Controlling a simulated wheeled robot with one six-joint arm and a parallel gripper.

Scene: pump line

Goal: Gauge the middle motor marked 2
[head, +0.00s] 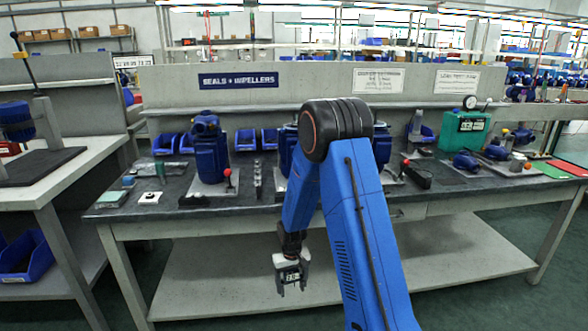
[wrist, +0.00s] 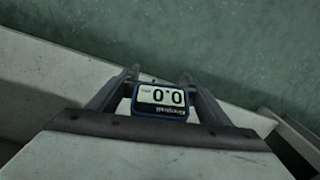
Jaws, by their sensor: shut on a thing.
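My gripper (head: 291,276) hangs in front of the bench, below the level of its top. It is shut on a small gauge with a digital display. On the bench, a blue motor (head: 210,150) stands upright on a light plate at the left. Another blue motor (head: 286,150) is mostly hidden behind my arm. I cannot read any number marks on the motors.
The dark bench top (head: 130,203) carries blue bins (head: 166,144), a green case (head: 464,130) with a dial, and small parts on the right. A side table (head: 70,180) stands at the left. The lower shelf (head: 450,258) has bare room.

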